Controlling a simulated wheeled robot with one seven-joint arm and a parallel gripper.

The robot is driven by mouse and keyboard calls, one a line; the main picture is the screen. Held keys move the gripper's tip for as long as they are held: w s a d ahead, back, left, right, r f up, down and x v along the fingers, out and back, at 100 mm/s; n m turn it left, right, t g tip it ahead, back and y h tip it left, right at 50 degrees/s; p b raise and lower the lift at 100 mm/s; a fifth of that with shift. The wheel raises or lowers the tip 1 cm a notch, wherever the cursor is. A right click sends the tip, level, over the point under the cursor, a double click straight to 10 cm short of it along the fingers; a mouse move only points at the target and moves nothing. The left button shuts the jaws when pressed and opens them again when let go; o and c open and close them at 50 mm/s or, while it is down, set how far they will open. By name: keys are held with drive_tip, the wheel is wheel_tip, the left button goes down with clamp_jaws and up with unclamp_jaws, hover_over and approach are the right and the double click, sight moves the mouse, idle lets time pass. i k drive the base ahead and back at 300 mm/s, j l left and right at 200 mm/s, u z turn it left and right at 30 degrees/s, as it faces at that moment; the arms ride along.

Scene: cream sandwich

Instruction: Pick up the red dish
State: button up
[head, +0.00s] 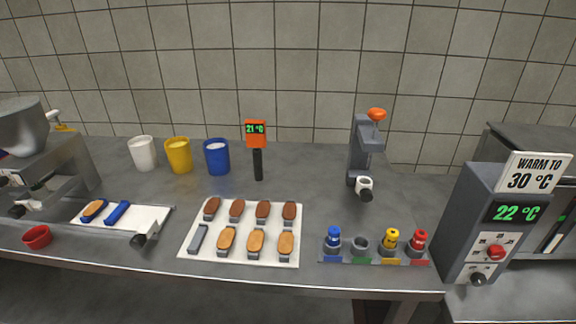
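The red dish (37,238) is a small round red bowl. It stands upright on the grey counter at the far left, close to the front edge. It sits in front of a grey mixer-like machine (55,165) and to the left of a white tray (150,218). Its inside looks empty, though it is small in the picture. My gripper does not show in the head view.
The white tray holds a pastry and a blue item. A larger tray (188,252) holds several pastries. White (143,155), yellow (178,157) and blue (216,158) cups stand behind. A grey, dark-ended piece (146,234) overlaps the white tray's front right.

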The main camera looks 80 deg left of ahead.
sight(37, 238)
drive_tip(key=u, duration=3.85)
drive_tip(key=i+l, duration=0.25)
drive_tip(key=l, duration=0.15)
drive_tip(key=i+l+z, duration=0.1)
drive_tip(key=i+l, duration=0.2)
drive_tip(key=l, duration=0.15)
